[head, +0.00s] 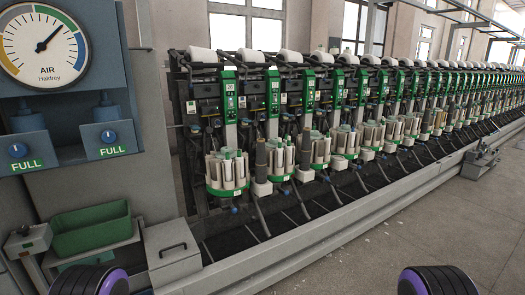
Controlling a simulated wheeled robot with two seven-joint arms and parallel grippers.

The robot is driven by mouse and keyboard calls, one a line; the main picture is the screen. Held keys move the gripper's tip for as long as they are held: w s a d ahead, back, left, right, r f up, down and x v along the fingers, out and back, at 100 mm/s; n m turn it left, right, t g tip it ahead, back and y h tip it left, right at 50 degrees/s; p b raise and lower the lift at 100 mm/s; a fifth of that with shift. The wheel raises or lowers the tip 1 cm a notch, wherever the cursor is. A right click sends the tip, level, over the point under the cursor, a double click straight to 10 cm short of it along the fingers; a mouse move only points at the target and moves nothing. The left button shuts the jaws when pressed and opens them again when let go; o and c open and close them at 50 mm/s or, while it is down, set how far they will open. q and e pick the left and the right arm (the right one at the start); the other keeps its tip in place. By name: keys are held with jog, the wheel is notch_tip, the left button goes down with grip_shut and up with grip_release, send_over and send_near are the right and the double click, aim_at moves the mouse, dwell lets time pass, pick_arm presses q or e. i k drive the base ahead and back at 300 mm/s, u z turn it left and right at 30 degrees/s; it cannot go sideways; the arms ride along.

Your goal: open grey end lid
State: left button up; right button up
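A grey box with a flat grey lid (160,236) stands at the near end of the machine, in the lower left of the head view. A dark bar handle (173,250) is on it. The lid looks closed and lies flat on the box. Neither of my grippers shows. Only rounded black and purple parts of my arms show at the bottom edge, one at lower left and one at lower right, both apart from the lid. What lies under the lid is hidden.
A green tray (91,240) sits left of the box, by a small grey control box (28,240). A panel with an air gauge (42,46) and two blue knobs rises above. The long row of winding units (300,120) recedes right. Grey floor (450,220) is open at right.

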aim_at(168, 243)
jog(key=z, duration=0.05)
jog(key=i, duration=0.75)
jog(key=u, duration=0.55)
jog(key=i, duration=1.25)
jog(key=u, duration=0.55)
